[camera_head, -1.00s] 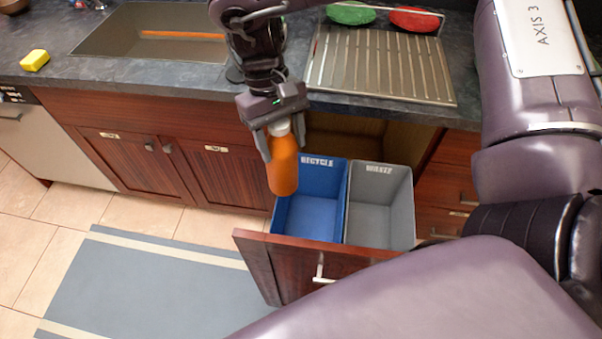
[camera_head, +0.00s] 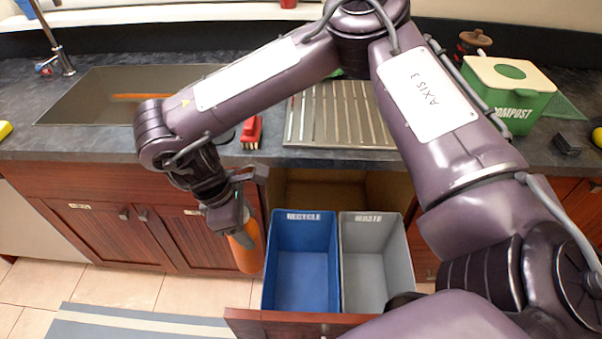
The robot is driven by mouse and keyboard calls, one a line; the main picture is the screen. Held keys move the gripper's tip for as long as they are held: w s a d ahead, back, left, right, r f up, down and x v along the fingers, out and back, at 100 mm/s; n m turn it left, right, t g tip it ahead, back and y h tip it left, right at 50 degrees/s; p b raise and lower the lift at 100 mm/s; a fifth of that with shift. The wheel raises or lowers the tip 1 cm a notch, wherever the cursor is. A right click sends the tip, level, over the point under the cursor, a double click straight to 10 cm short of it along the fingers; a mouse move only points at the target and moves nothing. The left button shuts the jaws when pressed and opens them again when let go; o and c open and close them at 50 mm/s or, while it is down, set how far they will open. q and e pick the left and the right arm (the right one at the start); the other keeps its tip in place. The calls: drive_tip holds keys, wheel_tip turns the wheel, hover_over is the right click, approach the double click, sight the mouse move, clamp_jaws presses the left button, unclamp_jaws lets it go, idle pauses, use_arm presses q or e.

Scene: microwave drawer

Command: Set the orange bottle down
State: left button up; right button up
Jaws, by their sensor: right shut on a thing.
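The orange bottle (camera_head: 245,251) hangs neck up and slightly tilted, left of the blue bin. My right gripper (camera_head: 240,230) is shut on its upper part and holds it from above, in front of the cabinet doors. The bottle's neck is hidden by the gripper. The blue recycle bin (camera_head: 303,277) and the grey bin (camera_head: 377,272) stand side by side in the pulled-out drawer (camera_head: 275,322). The part of the blue bin's floor that shows looks empty. My left gripper is not in view.
The dark counter (camera_head: 90,150) runs behind the drawer, with a sink (camera_head: 85,108) and a ribbed drainer (camera_head: 335,125). A red brush (camera_head: 252,132) lies between them. A green compost bin (camera_head: 510,95) stands at right.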

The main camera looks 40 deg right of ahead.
drive_tip(key=f+n, duration=0.1)
drive_tip(key=n, duration=0.1)
drive_tip(key=f+n+t, duration=0.1)
drive_tip(key=f+n, duration=0.1)
drive_tip(key=d+f+n+t+b, duration=0.1)
drive_tip(key=n, duration=0.1)
drive_tip(key=shift+w+f+n, duration=0.2)
drive_tip(key=shift+f+n, duration=0.2)
drive_tip(key=d+f+n+t+y+b, duration=0.25)
drive_tip(key=d+f+n+b, duration=0.55)
drive_tip(key=d+f+n, duration=0.6)
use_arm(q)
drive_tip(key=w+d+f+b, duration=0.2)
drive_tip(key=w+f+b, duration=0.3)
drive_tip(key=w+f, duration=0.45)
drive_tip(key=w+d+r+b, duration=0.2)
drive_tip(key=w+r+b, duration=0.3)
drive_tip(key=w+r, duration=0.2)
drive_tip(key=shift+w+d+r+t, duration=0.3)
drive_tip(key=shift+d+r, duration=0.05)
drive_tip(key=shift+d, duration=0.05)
use_arm(e)
drive_tip(key=s+x, duration=0.2)
drive_tip(key=x, duration=1.1)
drive_tip(key=s+a+f+x, duration=0.1)
drive_tip(key=s+x, duration=0.2)
drive_tip(key=x, duration=1)
drive_tip(key=shift+f, duration=0.4)
drive_tip(key=shift+t+h, duration=0.25)
